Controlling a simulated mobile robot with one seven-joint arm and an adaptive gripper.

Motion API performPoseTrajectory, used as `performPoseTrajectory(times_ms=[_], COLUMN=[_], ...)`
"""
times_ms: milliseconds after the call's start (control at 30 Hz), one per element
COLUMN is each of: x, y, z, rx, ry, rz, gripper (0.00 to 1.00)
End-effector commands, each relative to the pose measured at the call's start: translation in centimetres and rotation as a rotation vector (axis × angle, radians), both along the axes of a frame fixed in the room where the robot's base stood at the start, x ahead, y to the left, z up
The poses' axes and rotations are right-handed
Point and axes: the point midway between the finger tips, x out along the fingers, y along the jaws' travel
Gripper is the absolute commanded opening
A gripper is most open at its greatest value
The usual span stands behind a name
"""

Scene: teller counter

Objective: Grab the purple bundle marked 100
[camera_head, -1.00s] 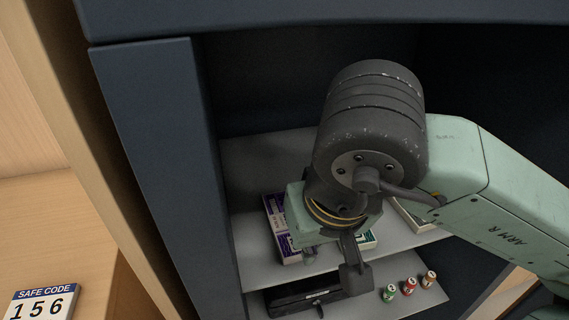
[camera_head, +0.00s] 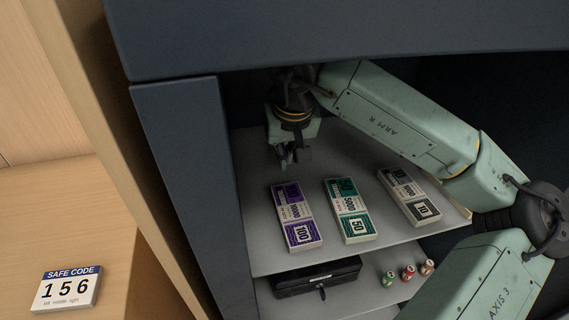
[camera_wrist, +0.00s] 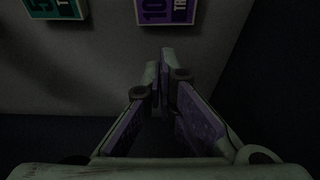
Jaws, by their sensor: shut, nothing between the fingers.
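The purple bundle marked 100 (camera_head: 296,216) lies flat on the upper shelf of the dark safe, leftmost of three bundles. Its end also shows at the top of the wrist view (camera_wrist: 167,10). My gripper (camera_head: 286,163) is above the shelf, behind the far end of the purple bundle and apart from it. In the wrist view the fingers (camera_wrist: 167,60) are closed together and hold nothing.
A green bundle marked 50 (camera_head: 350,212) and a grey bundle marked 10 (camera_head: 409,197) lie to the right. The lower shelf holds a black box (camera_head: 316,278) and small rolls (camera_head: 408,272). The safe's left wall (camera_head: 188,190) stands close by.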

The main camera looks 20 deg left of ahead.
Motion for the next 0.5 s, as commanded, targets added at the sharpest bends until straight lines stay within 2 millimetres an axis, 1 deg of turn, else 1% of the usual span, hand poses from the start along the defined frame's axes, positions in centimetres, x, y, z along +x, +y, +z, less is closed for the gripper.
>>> performPoseTrajectory(times_ms=[67,100,200,300,367,400,500], x=[1.5,1.4,1.3,1.3,1.3,1.1,0.7], y=[1.1,1.0,0.9,0.9,0.9,0.8,0.5], z=[0.3,-0.8,-2.8,-4.4,-5.1,-4.8,-4.9], rx=[0.0,-0.001,0.001,0.0,0.001,0.001,0.001], ry=[0.003,0.006,0.004,0.004,0.003,0.002,0.001], rz=[0.001,0.002,0.002,0.001,0.001,0.001,0.0], gripper=[0.0,0.0,0.0,0.0,0.0,0.0,0.0])
